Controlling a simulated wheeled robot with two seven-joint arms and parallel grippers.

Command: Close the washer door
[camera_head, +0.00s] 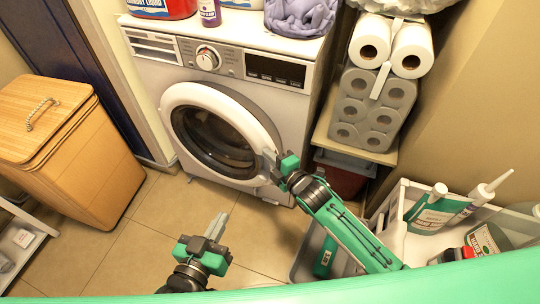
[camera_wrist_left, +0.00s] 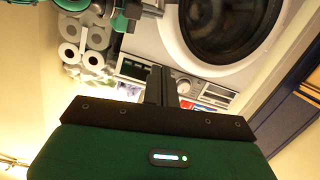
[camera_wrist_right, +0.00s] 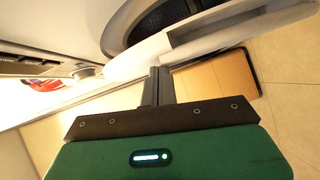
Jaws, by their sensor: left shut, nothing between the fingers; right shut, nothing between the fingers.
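The white washer (camera_head: 190,80) stands against the back wall. Its round door (camera_head: 268,125) has a white ring and dark glass, and sits in or close to the front; I cannot tell whether it is fully shut. The door ring also shows in the right wrist view (camera_wrist_right: 215,35), with a grey recess in its edge. My right gripper (camera_head: 269,156) is shut and empty at the door's right edge, touching or nearly touching it. Its fingers show in the right wrist view (camera_wrist_right: 158,75). My left gripper (camera_head: 218,226) is shut and empty, apart from the washer, over the floor.
A wooden hamper (camera_head: 85,160) stands at the left. A shelf of paper rolls (camera_head: 372,105) stands right of the washer. A white bin with bottles (camera_head: 395,215) is at the lower right.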

